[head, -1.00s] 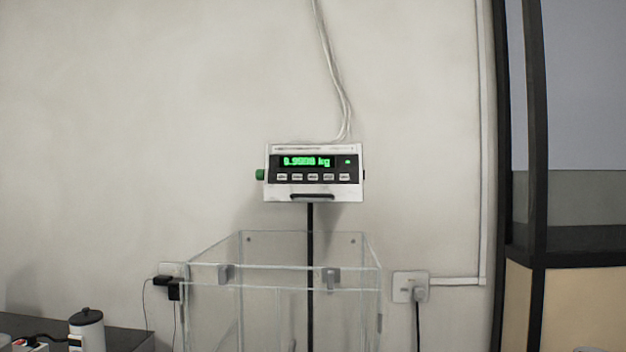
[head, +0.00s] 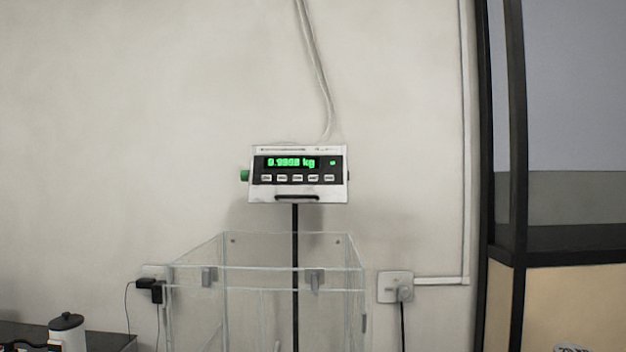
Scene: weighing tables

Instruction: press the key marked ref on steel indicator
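The steel indicator (head: 340,186) stands on a thin black pole (head: 295,255) in front of the wall, near the middle of the head view. It is a pale box with a black front panel, a lit green kg display (head: 291,163) and a row of several small light keys (head: 298,178) below it. The key markings are too small to read, so I cannot tell which key is ref. A green knob or plug sticks out at its left side. Neither of my grippers is in view.
A clear glass-walled enclosure (head: 264,268) stands below the indicator. A wall socket (head: 396,286) with a plug is to its right, another with black plugs (head: 151,288) to its left. A white canister (head: 67,334) stands at lower left. A dark-framed partition (head: 517,130) is at right.

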